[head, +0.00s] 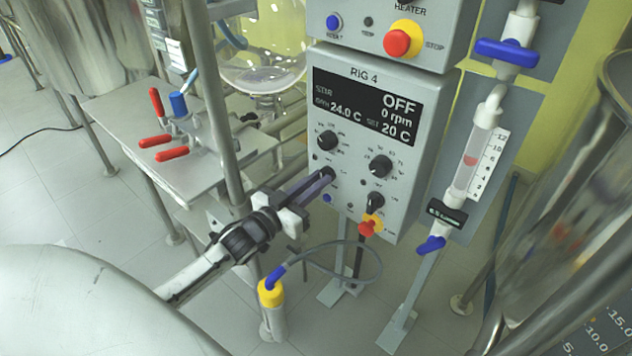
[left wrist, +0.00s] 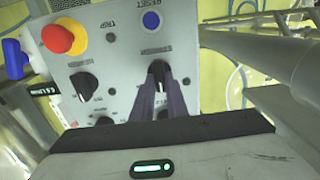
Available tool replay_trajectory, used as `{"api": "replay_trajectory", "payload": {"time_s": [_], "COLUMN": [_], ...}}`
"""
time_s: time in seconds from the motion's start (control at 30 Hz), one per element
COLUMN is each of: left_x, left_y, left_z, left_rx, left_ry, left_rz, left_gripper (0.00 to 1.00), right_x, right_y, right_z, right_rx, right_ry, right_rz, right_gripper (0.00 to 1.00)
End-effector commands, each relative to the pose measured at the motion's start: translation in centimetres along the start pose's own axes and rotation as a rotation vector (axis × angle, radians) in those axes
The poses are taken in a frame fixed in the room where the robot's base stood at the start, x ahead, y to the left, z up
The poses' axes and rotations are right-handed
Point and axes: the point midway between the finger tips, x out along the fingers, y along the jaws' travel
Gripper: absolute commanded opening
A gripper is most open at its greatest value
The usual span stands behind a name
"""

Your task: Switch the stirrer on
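The grey control box marked RIG 4 (head: 348,92) shows OFF and 0 rpm on its dark display (head: 366,105). Its face carries several black knobs; a knob (head: 380,165) and a lower right knob (head: 375,202) stand clear of my gripper. My left gripper (head: 326,176) is at the lower left knob, which it hides in the head view. In the left wrist view, that knob (left wrist: 158,70) lies at the tips of the two dark fingers, which are close together around it. I cannot tell whether they press on it. My right gripper is not in view.
A blue button (left wrist: 151,21) and a red-and-yellow stop knob (left wrist: 57,38) sit near the gripped area. A heater box with a red stop button (head: 397,43) is above. A metal post (head: 212,95) and red-handled clamps (head: 172,153) stand left, a flowmeter (head: 472,165) right.

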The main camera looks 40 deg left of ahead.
Motion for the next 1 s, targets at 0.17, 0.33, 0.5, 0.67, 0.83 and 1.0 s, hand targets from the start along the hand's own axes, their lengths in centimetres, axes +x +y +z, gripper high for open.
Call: {"api": "replay_trajectory", "payload": {"time_s": [0.17, 0.33, 0.5, 0.67, 0.83, 1.0], "left_x": [-0.02, -0.03, -0.03, -0.03, -0.03, -0.04], "left_y": [0.01, 0.03, 0.07, 0.14, 0.22, 0.27], "left_z": [0.0, -0.02, -0.06, -0.09, -0.02, 0.03], "left_rx": [0.001, 0.021, 0.087, 0.2, 0.354, 0.517], "left_ry": [0.0, 0.0, 0.0, 0.0, -0.001, 0.0], "left_rz": [0.0, 0.0, 0.0, 0.0, 0.0, -0.001], "left_gripper": [0.0, 0.0, 0.0, 0.0, 0.0, 0.0], "right_x": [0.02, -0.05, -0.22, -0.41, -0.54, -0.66], "right_y": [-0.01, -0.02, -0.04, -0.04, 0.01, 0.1], "right_z": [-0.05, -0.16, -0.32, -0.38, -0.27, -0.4], "right_rx": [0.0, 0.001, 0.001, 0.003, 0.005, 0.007], "right_ry": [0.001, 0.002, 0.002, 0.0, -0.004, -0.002], "right_rz": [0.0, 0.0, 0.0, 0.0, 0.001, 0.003], "right_gripper": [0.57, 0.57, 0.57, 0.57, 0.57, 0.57]}}
